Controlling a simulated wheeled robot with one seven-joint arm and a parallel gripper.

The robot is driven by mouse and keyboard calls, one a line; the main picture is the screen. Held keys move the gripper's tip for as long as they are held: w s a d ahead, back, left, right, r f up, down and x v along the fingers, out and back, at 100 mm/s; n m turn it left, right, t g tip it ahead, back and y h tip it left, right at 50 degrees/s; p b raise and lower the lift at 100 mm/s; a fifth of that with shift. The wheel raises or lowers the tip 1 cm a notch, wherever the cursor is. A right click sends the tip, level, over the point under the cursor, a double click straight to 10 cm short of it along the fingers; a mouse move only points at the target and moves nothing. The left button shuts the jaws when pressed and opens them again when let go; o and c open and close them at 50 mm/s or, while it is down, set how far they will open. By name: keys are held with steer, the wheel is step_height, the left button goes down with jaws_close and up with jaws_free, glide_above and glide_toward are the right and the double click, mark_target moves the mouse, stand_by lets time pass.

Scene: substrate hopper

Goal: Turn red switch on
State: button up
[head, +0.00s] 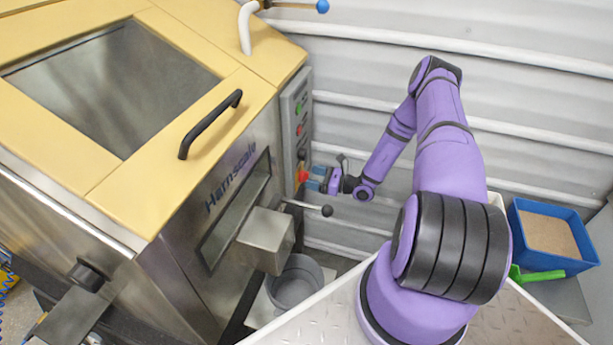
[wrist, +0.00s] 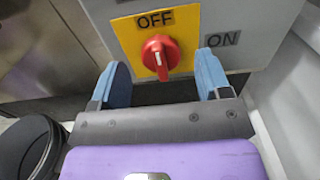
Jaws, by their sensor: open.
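The red switch (wrist: 161,54) is a rotary knob on a yellow plate (wrist: 183,22). The label OFF stands above it and ON to its right. Its handle points roughly up and down, toward OFF. In the head view the red switch (head: 302,176) sits low on the grey control panel. My gripper (wrist: 161,82) is open, with one blue finger on each side below the knob and a gap to it. The head view shows my gripper (head: 316,180) just right of the switch; whether it touches cannot be told there.
The grey panel (head: 289,119) also carries green and red buttons. A lever with a black ball (head: 327,210) sticks out below the switch. A grey bucket (head: 296,284) stands under the spout. A blue bin (head: 550,209) with a green scoop is at right. The corrugated wall is close behind.

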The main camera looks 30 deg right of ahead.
mark_target(307, 175)
steer(key=shift+x, duration=1.55)
steer(key=c, duration=0.8)
steer(key=shift+c, duration=0.2)
